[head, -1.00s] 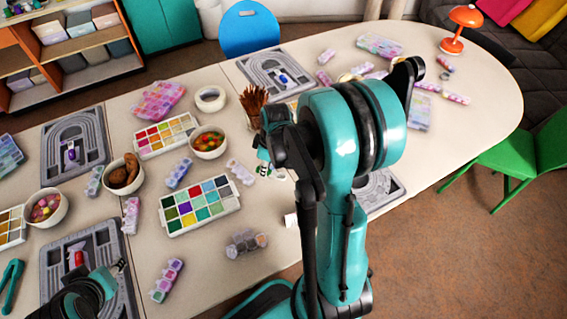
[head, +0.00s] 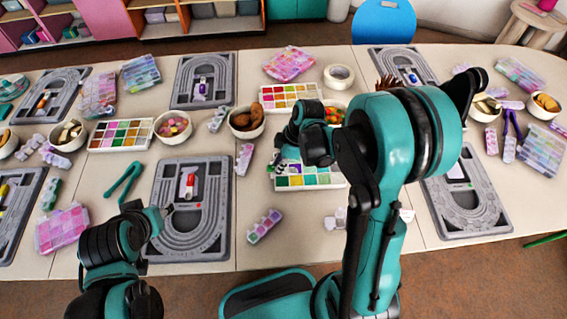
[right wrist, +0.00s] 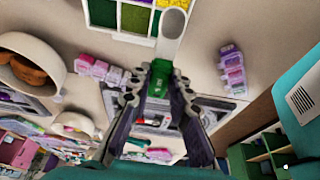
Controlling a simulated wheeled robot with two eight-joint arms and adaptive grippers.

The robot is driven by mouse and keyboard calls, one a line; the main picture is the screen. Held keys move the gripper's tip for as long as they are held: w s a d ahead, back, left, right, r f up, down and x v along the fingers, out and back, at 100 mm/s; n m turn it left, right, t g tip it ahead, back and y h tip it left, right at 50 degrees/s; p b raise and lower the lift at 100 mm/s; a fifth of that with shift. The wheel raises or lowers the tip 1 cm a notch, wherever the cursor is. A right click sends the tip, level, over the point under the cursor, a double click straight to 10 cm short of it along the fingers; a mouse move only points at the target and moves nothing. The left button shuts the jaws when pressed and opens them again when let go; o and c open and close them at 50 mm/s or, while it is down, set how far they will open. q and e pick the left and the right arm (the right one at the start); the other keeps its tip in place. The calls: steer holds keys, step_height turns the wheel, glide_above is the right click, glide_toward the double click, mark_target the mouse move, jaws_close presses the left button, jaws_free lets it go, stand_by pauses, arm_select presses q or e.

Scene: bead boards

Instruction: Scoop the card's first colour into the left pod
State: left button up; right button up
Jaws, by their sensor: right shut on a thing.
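My right gripper (right wrist: 160,84) is shut on a scoop with a green handle and a pale, elongated bowl (right wrist: 173,24). In the right wrist view the bowl overlaps the edge of a white bead tray (right wrist: 118,36) by green and yellow compartments. I cannot tell whether it touches any beads. In the head view my right gripper (head: 284,160) is over the left part of that tray (head: 341,184), partly hiding it. My left gripper (head: 160,213) is left of a grey bead board (head: 213,243); its jaw opening is unclear. I cannot identify the card or left pod with certainty.
A bowl of brown pieces (head: 246,119) stands left of my right gripper. Pink-purple linked containers (head: 264,226) lie on the table in front. Another grey board (head: 478,218) is at right. Bare table lies between the linked containers and the white tray.

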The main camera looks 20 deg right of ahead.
mark_target(285, 169)
steer(key=shift+s+d+f+y+b, duration=0.15)
steer(key=shift+d+f+y+b, duration=0.4)
steer(key=shift+f+b, duration=0.3)
steer(key=shift+s+d+f+t+y+b, duration=0.1)
steer(key=shift+d+f+t+y+b, duration=0.3)
steer(key=shift+f+y+b, duration=0.6)
steer(key=shift+s+d+f+b, duration=0.1)
steer(key=shift+d+f+b, duration=0.1)
steer(key=shift+f+b, duration=0.4)
steer(key=shift+s+d+f+b, duration=0.15)
steer(key=shift+f+b, duration=0.2)
steer(key=shift+b, duration=0.4)
steer(key=shift+w, duration=0.1)
